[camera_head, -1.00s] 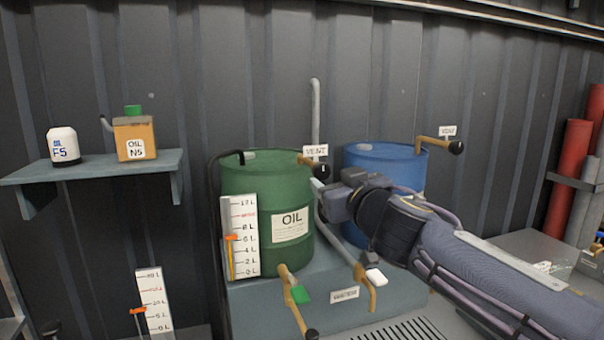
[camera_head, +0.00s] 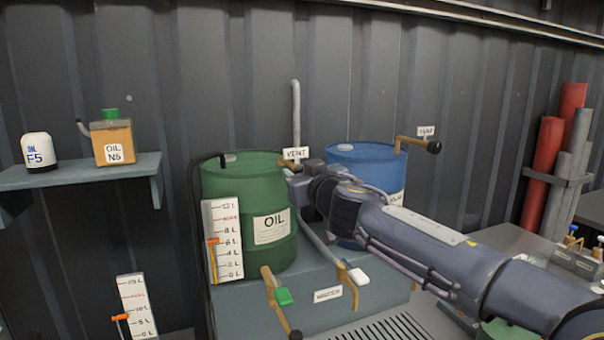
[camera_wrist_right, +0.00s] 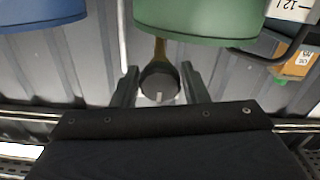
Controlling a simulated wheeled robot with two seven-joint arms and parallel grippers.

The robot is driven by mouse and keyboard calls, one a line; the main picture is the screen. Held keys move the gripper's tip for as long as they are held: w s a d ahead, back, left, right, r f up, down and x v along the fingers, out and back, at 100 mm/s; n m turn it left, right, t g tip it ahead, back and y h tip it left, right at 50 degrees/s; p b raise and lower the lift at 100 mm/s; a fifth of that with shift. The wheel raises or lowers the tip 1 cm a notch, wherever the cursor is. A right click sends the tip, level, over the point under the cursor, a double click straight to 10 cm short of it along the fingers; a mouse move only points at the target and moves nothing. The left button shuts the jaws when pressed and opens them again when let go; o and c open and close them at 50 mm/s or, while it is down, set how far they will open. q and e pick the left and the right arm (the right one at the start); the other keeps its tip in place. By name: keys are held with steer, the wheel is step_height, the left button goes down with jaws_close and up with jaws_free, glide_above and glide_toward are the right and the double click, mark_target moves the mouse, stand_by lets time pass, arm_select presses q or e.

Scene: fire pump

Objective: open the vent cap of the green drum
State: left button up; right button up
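The green drum (camera_head: 225,185), labelled OIL, stands on a grey-blue plinth against the wall. Its tan vent pipe and VENT sign (camera_head: 295,153) are at its right rim. My right gripper (camera_head: 297,172) reaches in from the right at the pipe's end and hides the cap in the head view. In the right wrist view, the dark round vent cap (camera_wrist_right: 159,82) with a pale mark sits between the two fingers of my right gripper (camera_wrist_right: 160,86). The fingers stand on either side of it, with little gap; firm contact does not show. My left gripper is out of view.
A blue drum (camera_head: 368,168) with its own vent pipe stands behind my right arm. Valves with green (camera_head: 284,296) and white (camera_head: 358,276) handles stick out below the drums. A shelf (camera_head: 75,172) at left holds two containers. Red and grey cylinders (camera_head: 547,150) stand at right.

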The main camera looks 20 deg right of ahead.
steer(key=c, duration=0.6)
